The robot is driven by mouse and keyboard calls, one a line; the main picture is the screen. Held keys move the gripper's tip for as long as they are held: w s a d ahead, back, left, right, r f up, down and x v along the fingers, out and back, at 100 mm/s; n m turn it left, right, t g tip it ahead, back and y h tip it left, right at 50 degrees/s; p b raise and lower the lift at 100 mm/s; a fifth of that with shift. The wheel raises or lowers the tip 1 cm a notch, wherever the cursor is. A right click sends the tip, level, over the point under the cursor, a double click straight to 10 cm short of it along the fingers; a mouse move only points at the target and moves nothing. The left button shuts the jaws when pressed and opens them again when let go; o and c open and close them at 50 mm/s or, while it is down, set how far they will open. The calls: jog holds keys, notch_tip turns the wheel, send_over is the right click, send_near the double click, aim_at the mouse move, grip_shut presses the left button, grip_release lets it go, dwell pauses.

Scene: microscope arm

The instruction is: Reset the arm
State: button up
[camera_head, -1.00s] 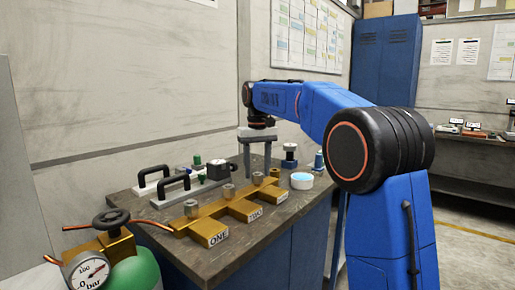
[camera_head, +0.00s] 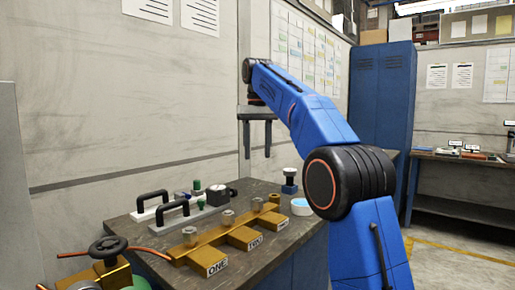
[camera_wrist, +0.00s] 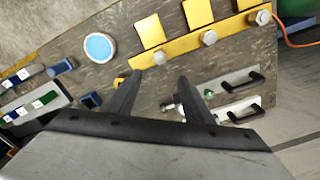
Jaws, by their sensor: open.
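My blue arm reaches in from the right in the head view. My gripper (camera_head: 257,152) points down above the back of the workbench, its two grey fingers apart with nothing between them. In the wrist view the fingers of my gripper (camera_wrist: 157,85) are also apart and empty, over the bench top. No microscope shows in either view. The brass manifold (camera_head: 214,241) with labelled blocks lies on the bench, below and in front of the gripper.
The bench (camera_head: 262,262) also holds black-handled plates (camera_head: 166,216), a round blue-topped dish (camera_head: 301,207) and a blue block with a black knob (camera_head: 289,181). A brass valve with a black handwheel (camera_head: 108,247) stands at the front left. A wall is close behind the gripper.

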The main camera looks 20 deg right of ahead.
jog(key=shift+r, duration=0.35)
jog(key=s+d+f+t, duration=0.1)
jog(key=s+d+f, duration=0.15)
jog(key=s, duration=0.45)
jog(key=s+d+f, duration=0.1)
jog(key=s+f, duration=0.2)
jog(key=s, duration=0.3)
jog(key=s+d+f+t, duration=0.1)
jog(key=s+f, duration=0.2)
jog(key=s, duration=0.4)
jog(key=s+d+f+m+t, duration=0.1)
jog(key=s+d+f+t, duration=0.1)
jog(key=s+f, duration=2.1)
notch_tip(320, 180, down, 4)
jog(key=shift+s+d+f+t, duration=0.25)
jog(key=shift+d+t, duration=0.05)
jog(key=shift+t, duration=0.1)
